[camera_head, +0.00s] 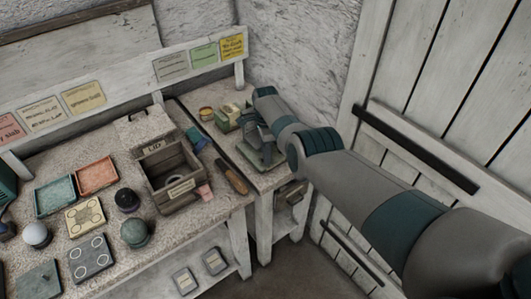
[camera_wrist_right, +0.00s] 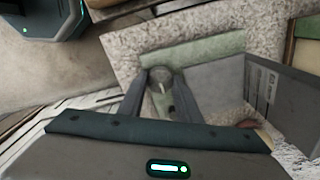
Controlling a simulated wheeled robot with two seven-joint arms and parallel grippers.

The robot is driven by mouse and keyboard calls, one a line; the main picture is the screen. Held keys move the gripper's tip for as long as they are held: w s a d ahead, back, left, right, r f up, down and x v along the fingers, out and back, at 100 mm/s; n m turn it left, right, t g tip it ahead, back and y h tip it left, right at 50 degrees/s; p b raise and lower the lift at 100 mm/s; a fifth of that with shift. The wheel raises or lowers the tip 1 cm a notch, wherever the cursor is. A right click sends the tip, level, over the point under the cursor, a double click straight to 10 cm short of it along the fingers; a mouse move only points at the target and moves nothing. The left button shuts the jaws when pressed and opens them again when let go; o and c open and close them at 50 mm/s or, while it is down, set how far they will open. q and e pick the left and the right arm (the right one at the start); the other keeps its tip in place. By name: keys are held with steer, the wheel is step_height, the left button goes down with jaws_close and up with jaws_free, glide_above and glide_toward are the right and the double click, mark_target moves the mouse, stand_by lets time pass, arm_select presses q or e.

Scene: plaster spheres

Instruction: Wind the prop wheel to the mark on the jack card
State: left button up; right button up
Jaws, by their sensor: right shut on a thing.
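My right gripper (camera_head: 259,141) reaches over the small side bench at the back corner. In the right wrist view its two fingers (camera_wrist_right: 162,95) are shut on a small round grey knob, which looks like the prop wheel (camera_wrist_right: 161,75); a pale line shows on its face. A green plate (camera_wrist_right: 205,48) lies just beyond it. In the head view the arm and gripper mostly hide the wheel. Yellow (camera_head: 231,47), green and white cards are fixed to the rail above; their writing is too small to tell which is the jack card.
On the main bench to the left stand an open wooden box (camera_head: 171,196), two trays (camera_head: 54,195), and several spheres (camera_head: 135,233). A wooden-handled tool (camera_head: 232,177) lies near the gap between the benches. A plank door (camera_head: 450,100) stands at the right.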

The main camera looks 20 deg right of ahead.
steer(key=m, duration=0.4)
steer(key=shift+w+r+m, duration=0.1)
steer(key=shift+r+m, duration=0.05)
steer(key=shift+m, duration=0.15)
steer(key=m, duration=0.3)
steer(key=shift+m+b, duration=0.3)
steer(key=m, duration=0.3)
steer(key=shift+m+b, duration=0.3)
steer(key=shift+b, duration=0.05)
steer(key=shift+m+b, duration=0.4)
steer(key=shift+m, duration=0.6)
steer(key=shift+f+m+b, duration=0.2)
steer(key=shift+m+b, duration=0.2)
steer(key=m+b, duration=0.3)
steer(key=b, duration=0.3)
steer(key=shift+r+m+b, duration=0.25)
steer(key=shift+m+b, duration=0.25)
steer(key=shift+b, duration=0.25)
